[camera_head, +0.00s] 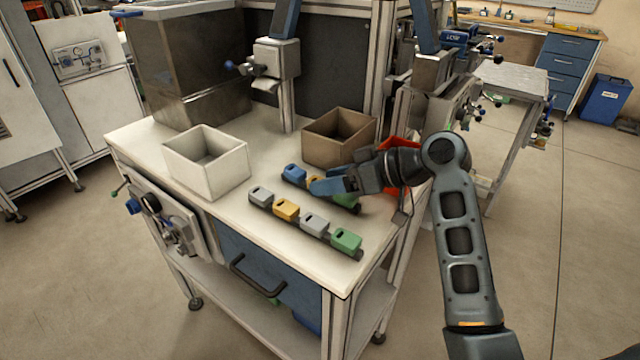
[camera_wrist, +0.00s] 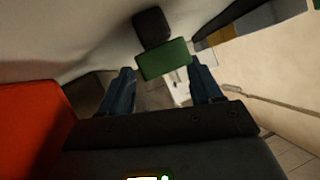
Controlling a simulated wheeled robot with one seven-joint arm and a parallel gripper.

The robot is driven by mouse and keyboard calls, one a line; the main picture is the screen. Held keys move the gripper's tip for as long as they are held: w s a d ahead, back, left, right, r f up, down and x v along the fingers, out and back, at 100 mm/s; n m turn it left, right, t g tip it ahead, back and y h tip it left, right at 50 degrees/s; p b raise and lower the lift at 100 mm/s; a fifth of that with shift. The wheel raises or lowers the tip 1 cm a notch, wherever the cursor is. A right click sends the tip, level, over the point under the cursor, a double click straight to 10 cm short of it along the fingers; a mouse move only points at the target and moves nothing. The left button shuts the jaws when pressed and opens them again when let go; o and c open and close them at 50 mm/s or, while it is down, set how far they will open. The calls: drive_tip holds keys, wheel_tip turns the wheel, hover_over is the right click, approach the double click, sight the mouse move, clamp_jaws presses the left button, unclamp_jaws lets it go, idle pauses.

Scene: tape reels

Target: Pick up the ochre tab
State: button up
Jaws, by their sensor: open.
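An ochre tab (camera_head: 286,210) sits in the front row on the bench, between two grey tabs. A second ochre piece (camera_head: 313,180) shows in the back row beside a blue tab (camera_head: 293,173), mostly hidden by my gripper (camera_head: 322,187). My gripper is open above the back row. In the wrist view, my gripper (camera_wrist: 162,84) has its blue fingers apart, with a green tab (camera_wrist: 165,60) ahead, in line with the gap. An ochre patch (camera_wrist: 219,37) shows at the upper right of that view.
A white open box (camera_head: 207,185) stands at the left of the bench and a brown box (camera_head: 338,158) behind the back row. A red bin (camera_head: 398,150) lies behind my arm and fills the left of the wrist view (camera_wrist: 30,125). The front-left bench top is clear.

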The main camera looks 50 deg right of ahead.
drive_tip(key=shift+w+f, duration=0.1)
drive_tip(key=shift+w, duration=0.1)
drive_tip(key=shift+c, duration=0.5)
drive_tip(key=c, duration=1)
